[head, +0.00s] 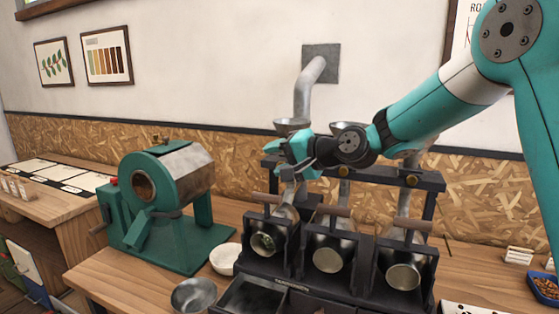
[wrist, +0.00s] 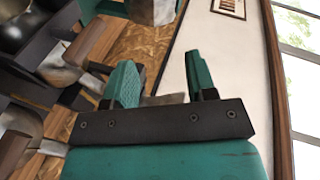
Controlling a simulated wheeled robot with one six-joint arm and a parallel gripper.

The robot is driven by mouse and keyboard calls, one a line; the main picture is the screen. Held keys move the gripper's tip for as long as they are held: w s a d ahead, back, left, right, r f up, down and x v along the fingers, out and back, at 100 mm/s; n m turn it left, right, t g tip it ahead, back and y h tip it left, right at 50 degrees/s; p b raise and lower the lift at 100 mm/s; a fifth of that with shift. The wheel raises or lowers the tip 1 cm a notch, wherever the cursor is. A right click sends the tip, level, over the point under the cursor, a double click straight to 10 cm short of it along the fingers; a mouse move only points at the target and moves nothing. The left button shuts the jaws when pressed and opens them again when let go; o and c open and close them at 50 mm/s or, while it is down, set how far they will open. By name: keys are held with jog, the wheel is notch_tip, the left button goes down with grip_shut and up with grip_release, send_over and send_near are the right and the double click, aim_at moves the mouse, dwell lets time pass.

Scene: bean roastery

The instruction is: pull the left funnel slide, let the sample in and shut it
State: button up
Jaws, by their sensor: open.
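The left funnel (head: 292,126) is a metal cone at the back left of a dark rack, below the wall pipe. My gripper (head: 284,158) is at the left end of the rack, just below this funnel in the picture. In the wrist view its two teal fingers (wrist: 162,85) stand apart. A flat grey metal piece (wrist: 165,99) shows between and behind them; I cannot tell whether it is the slide. The left slide is otherwise hidden by my gripper in the head view. The left metal cup (head: 264,241) under it has greenish contents. A brass knob (head: 411,180) shows on the right funnel's slide.
A middle cup (head: 327,260) and a right cup (head: 403,276) stand in the rack, with wooden handles. A green roaster (head: 170,205) stands at left. A white bowl (head: 226,258) and a metal bowl (head: 194,295) are in front. A blue tray (head: 545,286) is at right.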

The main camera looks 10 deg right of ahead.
jog(key=w+d+r+m+t, duration=0.1)
jog(key=w+d+m+t, duration=0.35)
jog(key=w+d, duration=0.3)
jog(key=p, duration=0.3)
send_near(279, 162)
jog(key=x, duration=0.4)
jog(key=shift+m, duration=0.35)
jog(key=p+x, duration=0.1)
jog(key=x, duration=0.3)
jog(key=f+p+x, duration=0.1)
jog(key=x, duration=0.1)
jog(key=shift+p, duration=0.35)
jog(key=shift+w+a, duration=0.25)
jog(key=shift+w, duration=0.2)
